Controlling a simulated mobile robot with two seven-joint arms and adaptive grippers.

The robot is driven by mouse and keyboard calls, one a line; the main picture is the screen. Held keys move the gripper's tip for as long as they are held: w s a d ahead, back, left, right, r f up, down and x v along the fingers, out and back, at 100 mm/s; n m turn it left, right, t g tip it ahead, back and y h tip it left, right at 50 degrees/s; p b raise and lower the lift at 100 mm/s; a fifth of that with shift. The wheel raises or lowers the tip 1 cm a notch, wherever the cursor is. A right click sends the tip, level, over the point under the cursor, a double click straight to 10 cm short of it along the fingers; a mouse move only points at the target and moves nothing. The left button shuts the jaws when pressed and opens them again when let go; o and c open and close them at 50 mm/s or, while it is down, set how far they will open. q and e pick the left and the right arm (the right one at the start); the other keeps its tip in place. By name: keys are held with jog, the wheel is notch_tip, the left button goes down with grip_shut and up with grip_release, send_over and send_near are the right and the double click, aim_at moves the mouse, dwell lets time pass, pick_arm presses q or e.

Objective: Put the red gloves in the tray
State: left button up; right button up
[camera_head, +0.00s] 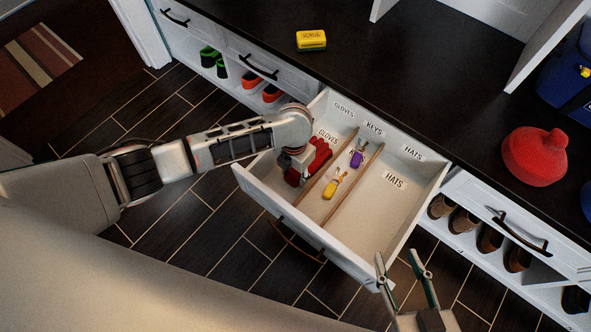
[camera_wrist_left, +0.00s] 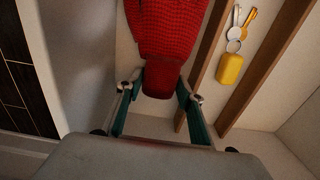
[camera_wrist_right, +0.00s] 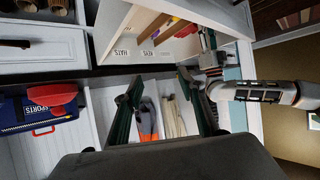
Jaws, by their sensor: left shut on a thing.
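The red gloves (camera_head: 319,155) lie in the left compartment of the open white drawer tray (camera_head: 347,262), by a "GLOVES" label. My left gripper (camera_head: 298,170) reaches down over that compartment, its fingertips largely hidden in the head view. In the left wrist view, the fingers (camera_wrist_left: 159,92) are on either side of the dark red cuff of the red knit glove (camera_wrist_left: 168,28), shut on it. My right gripper (camera_head: 397,257) is open and empty near the drawer's front right corner; its spread fingers (camera_wrist_right: 158,92) also show in the right wrist view.
Wooden dividers (camera_head: 352,188) separate gloves, keys and hats sections. Keys with a yellow fob (camera_head: 330,190) and a purple fob (camera_head: 357,159) lie in the middle; the hats section is empty. A red knit hat (camera_head: 535,158) and yellow box (camera_head: 311,40) are on the dark counter.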

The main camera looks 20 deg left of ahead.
pick_arm(q)
jog(key=shift+r, duration=0.2)
jog(key=shift+f, duration=0.25)
jog(key=o, duration=1.1)
jog(key=shift+r, duration=0.1)
